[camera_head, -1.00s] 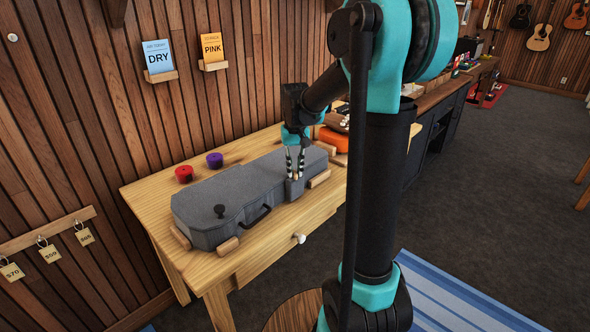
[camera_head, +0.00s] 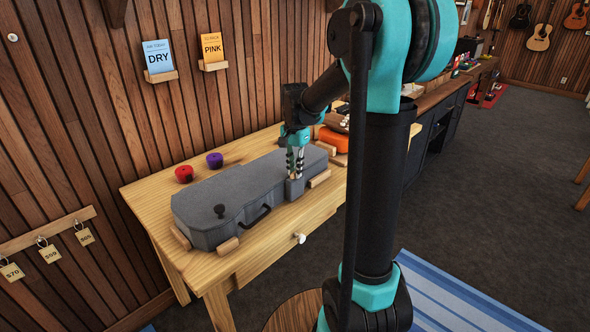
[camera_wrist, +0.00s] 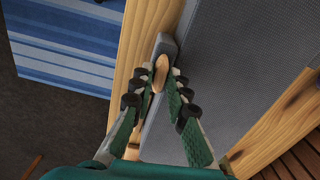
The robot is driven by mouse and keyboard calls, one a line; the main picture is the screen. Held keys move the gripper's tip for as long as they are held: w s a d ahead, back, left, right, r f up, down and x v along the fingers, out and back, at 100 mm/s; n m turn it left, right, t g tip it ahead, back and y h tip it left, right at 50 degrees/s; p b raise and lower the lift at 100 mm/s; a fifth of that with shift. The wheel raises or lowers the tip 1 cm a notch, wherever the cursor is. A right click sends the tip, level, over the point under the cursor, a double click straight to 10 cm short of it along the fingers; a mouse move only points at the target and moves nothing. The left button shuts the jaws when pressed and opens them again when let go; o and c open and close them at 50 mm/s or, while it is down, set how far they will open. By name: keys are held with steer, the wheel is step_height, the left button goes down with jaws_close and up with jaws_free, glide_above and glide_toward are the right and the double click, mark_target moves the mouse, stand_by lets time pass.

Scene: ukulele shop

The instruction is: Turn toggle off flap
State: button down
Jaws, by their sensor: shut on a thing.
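A grey ukulele case (camera_head: 215,200) lies on a wooden workbench, with a small grey flap (camera_head: 294,190) on its near side. In the wrist view the flap (camera_wrist: 165,46) carries an oblong pale wooden toggle (camera_wrist: 161,68). The toggle lies roughly along the case's edge. My gripper (camera_head: 295,174) points down at the flap. In the wrist view its fingertips (camera_wrist: 160,80) are on either side of the toggle, shut on it. The fingers partly hide the toggle's sides. In the head view the toggle is too small to make out.
Wooden blocks (camera_head: 228,245) sit around the case on the workbench (camera_head: 150,198). A red roll (camera_head: 184,174) and a purple roll (camera_head: 214,160) stand behind it. A black handle (camera_head: 257,216) is on its near side. An orange object (camera_head: 333,139) lies at the bench's right.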

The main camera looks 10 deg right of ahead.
steer(key=shift+m, duration=0.6)
steer(key=c, duration=1.5)
jaws_free()
step_height(320, 180, up, 12)
steer(key=s+d+f+n+t, duration=0.1)
steer(key=s+f+n, duration=0.2)
steer(key=s+f, duration=0.4)
steer(key=s+d+f+n+t, duration=0.1)
steer(key=s+f+n, duration=0.3)
steer(key=s+f, duration=0.3)
steer(key=s+d+f+n+t, duration=0.2)
steer(key=s+f+n, duration=0.2)
steer(key=s+f, duration=0.4)
